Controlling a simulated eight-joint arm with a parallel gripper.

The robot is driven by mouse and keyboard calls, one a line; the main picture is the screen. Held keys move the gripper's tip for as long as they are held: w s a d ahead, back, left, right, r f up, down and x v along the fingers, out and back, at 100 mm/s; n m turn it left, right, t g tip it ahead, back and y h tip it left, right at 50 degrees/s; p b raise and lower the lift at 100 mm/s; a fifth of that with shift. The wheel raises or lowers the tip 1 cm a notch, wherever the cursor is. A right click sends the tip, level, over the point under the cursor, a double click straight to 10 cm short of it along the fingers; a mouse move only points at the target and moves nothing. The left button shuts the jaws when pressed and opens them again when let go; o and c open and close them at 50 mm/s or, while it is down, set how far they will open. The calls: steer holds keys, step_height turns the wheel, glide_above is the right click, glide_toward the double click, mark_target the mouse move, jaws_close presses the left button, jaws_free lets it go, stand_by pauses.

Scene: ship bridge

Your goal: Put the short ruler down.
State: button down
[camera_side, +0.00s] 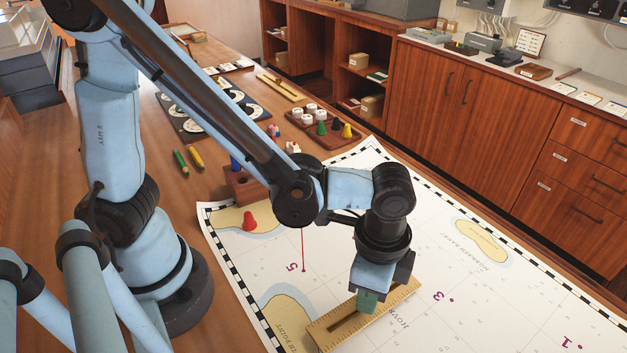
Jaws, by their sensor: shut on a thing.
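The short ruler (329,332) is a yellow-tan strip with a dark lengthwise slot and marks along its edge. It lies slantwise over the lower middle of the chart (460,215), near the purple 3 and the printed island at the lower left. My gripper (368,301) points down at the ruler's middle and is shut on it. A grey-green piece shows at the grip; the exact contact is partly hidden. The ruler looks level and low, but I cannot tell whether it touches the chart.
A wooden block (243,186) is at the chart's left edge. A tray of pieces (325,128) stands behind. The chart's right half is clear.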

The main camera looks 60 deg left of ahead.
steer(key=shift+f, duration=0.4)
stand_by(0.6)
steer(key=c, duration=0.9)
jaws_free()
steer(key=shift+o, duration=0.2)
step_height(320, 180, up, 12)
steer(key=w+a+n+t, duration=0.2)
steer(key=a+n+t, duration=0.5)
steer(key=a, duration=1.3)
steer(key=n, duration=0.4)
steer(key=shift+w, duration=0.4)
